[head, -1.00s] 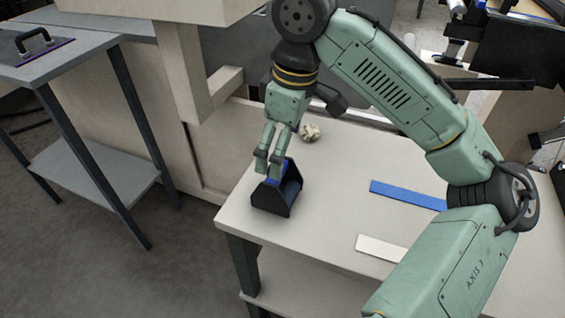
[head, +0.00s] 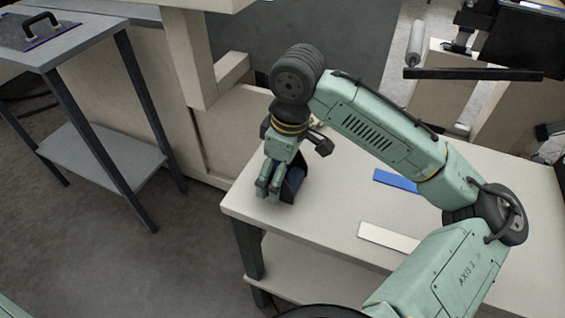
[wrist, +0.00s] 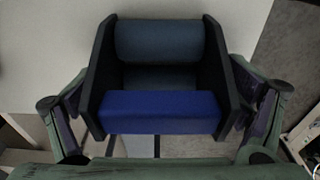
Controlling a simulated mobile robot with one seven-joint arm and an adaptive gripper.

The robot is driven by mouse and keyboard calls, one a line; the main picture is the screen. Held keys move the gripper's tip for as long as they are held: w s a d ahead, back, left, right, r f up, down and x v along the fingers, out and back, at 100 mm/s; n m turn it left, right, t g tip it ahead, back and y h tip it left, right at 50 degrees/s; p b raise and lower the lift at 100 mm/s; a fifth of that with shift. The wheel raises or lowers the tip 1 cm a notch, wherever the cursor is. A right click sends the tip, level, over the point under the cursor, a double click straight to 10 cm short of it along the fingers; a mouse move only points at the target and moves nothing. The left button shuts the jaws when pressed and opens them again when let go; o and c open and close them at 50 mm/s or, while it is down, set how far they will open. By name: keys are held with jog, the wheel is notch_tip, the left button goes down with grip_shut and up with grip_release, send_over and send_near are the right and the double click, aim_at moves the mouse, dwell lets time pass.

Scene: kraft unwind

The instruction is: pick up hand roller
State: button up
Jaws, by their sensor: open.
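The hand roller (head: 294,182) stands on the pale table near its left end. It has black side plates, a dark blue-grey cylinder and a bright blue bar. My gripper (head: 268,188) is down at the roller and hides much of it in the head view. In the wrist view the blue bar of the roller (wrist: 160,112) lies between the two spread fingers of my gripper (wrist: 160,125). One finger is outside each black side plate. I cannot tell whether the fingers touch the plates.
A blue strip (head: 396,181) and a white strip (head: 388,237) lie on the table (head: 330,205) to the right. A beige frame post (head: 188,60) stands behind the table's left end. A grey side table (head: 75,45) is at left.

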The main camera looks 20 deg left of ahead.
jog(key=shift+c, duration=0.2)
jog(key=c, duration=1.3)
